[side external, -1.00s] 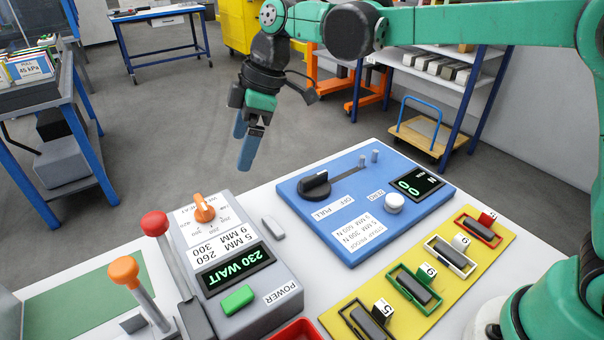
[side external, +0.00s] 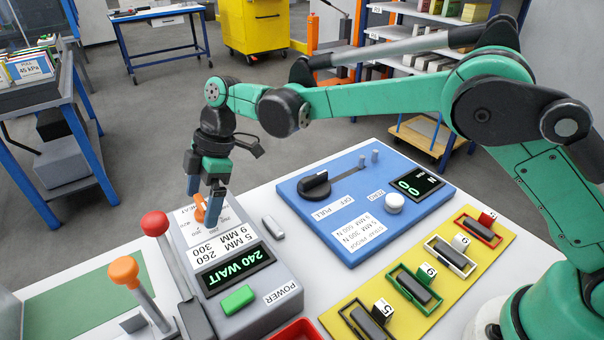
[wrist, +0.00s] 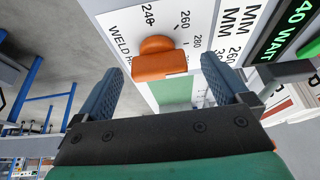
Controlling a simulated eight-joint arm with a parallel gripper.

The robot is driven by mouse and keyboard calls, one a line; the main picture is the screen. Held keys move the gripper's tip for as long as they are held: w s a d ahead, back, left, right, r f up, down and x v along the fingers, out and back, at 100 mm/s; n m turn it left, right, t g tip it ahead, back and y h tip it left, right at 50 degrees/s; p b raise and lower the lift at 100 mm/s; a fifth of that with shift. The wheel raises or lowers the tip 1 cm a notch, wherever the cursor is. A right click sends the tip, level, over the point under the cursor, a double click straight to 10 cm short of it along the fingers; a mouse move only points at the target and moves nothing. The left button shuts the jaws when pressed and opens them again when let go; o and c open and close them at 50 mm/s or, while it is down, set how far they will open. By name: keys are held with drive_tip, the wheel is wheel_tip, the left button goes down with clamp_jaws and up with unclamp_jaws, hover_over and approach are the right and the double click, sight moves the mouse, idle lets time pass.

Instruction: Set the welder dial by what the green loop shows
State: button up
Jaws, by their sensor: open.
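The orange welder dial (side external: 200,208) sits on the grey welder box (side external: 250,305); it also shows in the wrist view (wrist: 160,62), with scale marks 240, 260 and 280 around it. My gripper (side external: 205,205) is open, its blue fingers pointing down around the dial. The fingers stand left and right of the knob in the wrist view, with no clear contact. The welder display (side external: 236,267) reads 240 WAIT. Its label (side external: 223,243) lists 5 MM, 9 MM, 260 and 300. The green loop (side external: 410,300) holds a dark block; its tag (side external: 428,270) is too small to read surely as 6 or 9.
Red (side external: 155,223) and orange (side external: 124,270) lever knobs rise left of the welder. A green POWER button (side external: 238,299) is in front. A blue panel (side external: 330,225) with a black dial and a yellow board (side external: 400,315) with several loops lie to the right.

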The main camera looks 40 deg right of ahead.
drive_tip(key=shift+c, duration=0.2)
drive_tip(key=c, duration=1.2)
drive_tip(key=shift+c, duration=0.2)
drive_tip(key=m, duration=0.2)
drive_tip(key=m+t, duration=0.1)
drive_tip(key=m, duration=0.1)
drive_tip(key=shift+s+m+t, duration=0.15)
drive_tip(key=shift+m+t, duration=0.15)
drive_tip(key=m+t+h, duration=0.1)
drive_tip(key=m, duration=0.3)
drive_tip(key=shift+t, duration=0.3)
drive_tip(key=o, duration=1.3)
